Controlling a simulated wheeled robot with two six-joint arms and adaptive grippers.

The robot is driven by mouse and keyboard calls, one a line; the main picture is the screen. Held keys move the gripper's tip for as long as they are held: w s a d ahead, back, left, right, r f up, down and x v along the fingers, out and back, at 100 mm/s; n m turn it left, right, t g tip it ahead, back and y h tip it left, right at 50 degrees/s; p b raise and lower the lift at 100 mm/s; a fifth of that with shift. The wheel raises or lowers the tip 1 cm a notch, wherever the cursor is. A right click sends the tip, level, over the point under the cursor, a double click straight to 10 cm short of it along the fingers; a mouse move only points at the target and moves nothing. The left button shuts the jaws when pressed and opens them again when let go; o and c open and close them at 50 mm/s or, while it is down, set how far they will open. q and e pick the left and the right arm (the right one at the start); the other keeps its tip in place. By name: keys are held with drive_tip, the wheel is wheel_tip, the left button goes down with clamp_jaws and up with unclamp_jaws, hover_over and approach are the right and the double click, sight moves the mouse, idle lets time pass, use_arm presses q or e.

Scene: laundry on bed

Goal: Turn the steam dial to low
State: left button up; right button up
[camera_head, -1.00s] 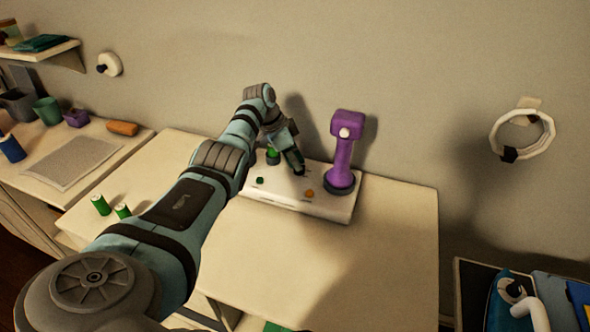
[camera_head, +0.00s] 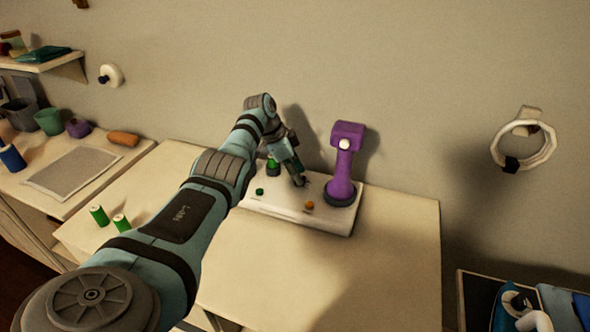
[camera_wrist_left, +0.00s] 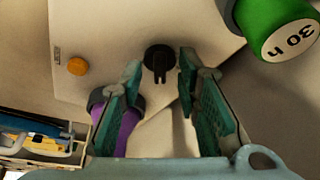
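A white panel unit (camera_head: 290,205) lies on the table against the wall. A small black dial (camera_wrist_left: 158,61) with a raised ridge sits on its top face in the left wrist view. My left gripper (camera_wrist_left: 160,88) is open, with one teal finger on each side of the dial's line and nothing between the pads. Whether the fingertips touch the dial is unclear. In the head view my left gripper (camera_head: 298,178) is over the panel and mostly hides the dial. My right gripper is not in view.
A purple steamer-like handle (camera_head: 343,165) stands right of the gripper. A green cylinder (camera_wrist_left: 277,22) with printed lettering is close by. An orange button (camera_wrist_left: 78,66) and a green button (camera_head: 260,191) are on the panel. Two green spools (camera_head: 99,215) stand left. The front table (camera_head: 330,275) is clear.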

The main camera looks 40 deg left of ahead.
use_arm(q)
drive_tip(key=v, duration=1.1)
drive_tip(key=shift+r, duration=0.4)
drive_tip(key=shift+a, duration=0.1)
